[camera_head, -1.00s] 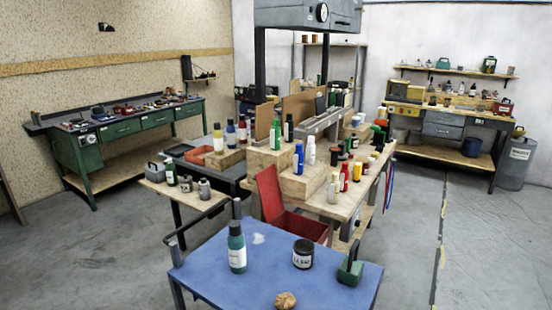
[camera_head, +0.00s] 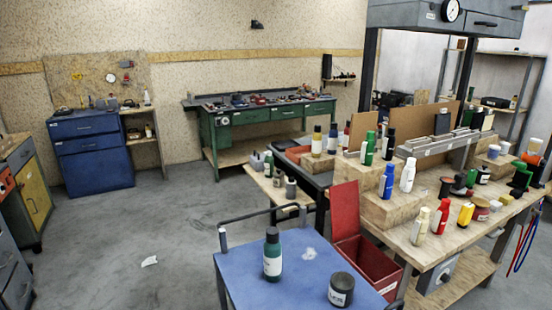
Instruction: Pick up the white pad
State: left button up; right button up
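A small white, soft-looking piece (camera_head: 309,253), which may be the white pad, lies flat on the blue cart top (camera_head: 240,285). It is between a dark green bottle (camera_head: 272,255) and a dark jar (camera_head: 341,289), apart from both. Another white scrap (camera_head: 149,261) lies on the grey floor left of the cart; I cannot tell which of the two is the pad. Neither of my grippers is in view.
A red open box (camera_head: 368,265) stands behind the cart, beside a wooden bench (camera_head: 425,248) crowded with bottles. A green workbench (camera_head: 225,138) and a blue cabinet (camera_head: 92,150) line the back wall. The floor at left is mostly clear.

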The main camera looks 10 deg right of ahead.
aim_at(496, 206)
jog(key=i+l+u, duration=0.15)
jog(key=l, duration=0.85)
jog(key=l+u, duration=0.2)
jog(key=l, duration=0.8)
jog(key=l+z, duration=0.2)
jog(key=l, duration=0.2)
jog(key=i+l+z, duration=0.2)
jog(key=l, duration=0.25)
jog(key=k, duration=0.1)
